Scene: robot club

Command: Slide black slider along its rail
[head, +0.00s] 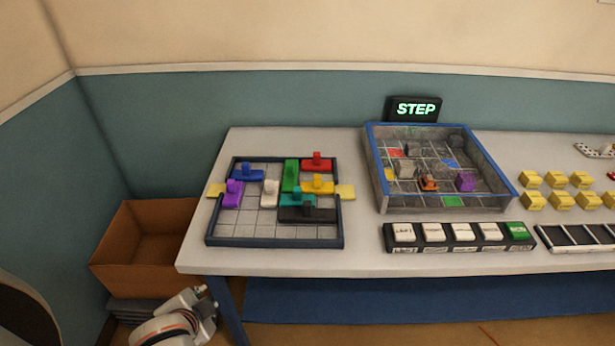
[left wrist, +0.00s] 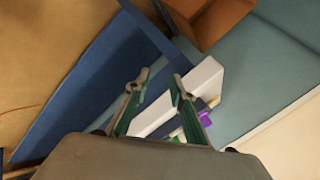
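The black slider (head: 307,214), a long block with a knob, lies flat at the front right of the dark-framed puzzle board (head: 275,243). A teal slider (head: 290,202) sits just behind it, and a yellow one (head: 318,187) is behind it to the right. My left gripper (left wrist: 159,84) is open and empty, its two fingers apart. It is below and to the left of the board, clear of the sliders. In the left wrist view a purple slider (left wrist: 207,119) shows partly behind a finger; the black slider cannot be made out there. My right gripper is not in view.
The white table (head: 360,262) has bare room in front of the board. A cardboard box (head: 117,267) stands at its left. To the right are a walled grid arena (head: 450,208) and a row of key blocks (head: 462,246). A sign reading STEP (head: 414,108) stands behind.

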